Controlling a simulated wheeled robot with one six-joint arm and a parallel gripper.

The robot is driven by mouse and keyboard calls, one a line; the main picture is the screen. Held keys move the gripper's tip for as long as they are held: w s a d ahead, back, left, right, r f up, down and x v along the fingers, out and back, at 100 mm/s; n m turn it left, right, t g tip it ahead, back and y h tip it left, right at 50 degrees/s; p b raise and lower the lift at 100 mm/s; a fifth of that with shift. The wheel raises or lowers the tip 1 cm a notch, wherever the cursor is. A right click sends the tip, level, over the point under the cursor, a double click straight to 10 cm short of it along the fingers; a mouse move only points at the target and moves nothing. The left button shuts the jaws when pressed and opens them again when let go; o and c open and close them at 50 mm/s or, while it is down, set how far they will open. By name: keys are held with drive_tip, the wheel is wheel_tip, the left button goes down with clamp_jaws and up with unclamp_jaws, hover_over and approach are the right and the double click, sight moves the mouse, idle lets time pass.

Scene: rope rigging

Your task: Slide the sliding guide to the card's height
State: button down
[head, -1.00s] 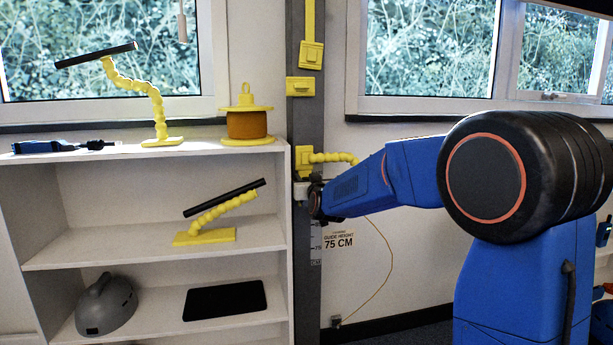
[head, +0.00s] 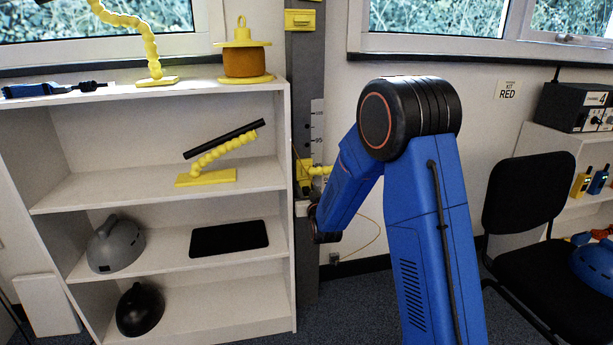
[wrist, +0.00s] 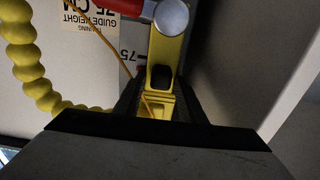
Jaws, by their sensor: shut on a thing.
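The yellow sliding guide (head: 304,172) sits on the grey upright post (head: 306,85) right of the shelves. My gripper (head: 303,208) is just below it, partly hidden by my arm. In the wrist view the dark fingers (wrist: 157,105) are shut on the guide's yellow tab (wrist: 158,78). The height card (wrist: 92,14) shows upside down in the wrist view and reads 75 CM. The scale's 75 mark (wrist: 132,55) is close beside the guide. In the head view the card is mostly hidden behind the guide and my arm.
A yellow beaded arm (wrist: 30,70) branches from the guide, and a thin orange cord (head: 378,235) hangs beside the post. White shelves (head: 170,90) stand close on the left. A black chair (head: 525,200) stands on the right. Another yellow fitting (head: 299,20) is higher on the post.

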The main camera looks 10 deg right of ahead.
drive_tip(key=shift+f, duration=0.95)
drive_tip(key=c, duration=1.5)
unclamp_jaws()
drive_tip(key=shift+s, duration=0.1)
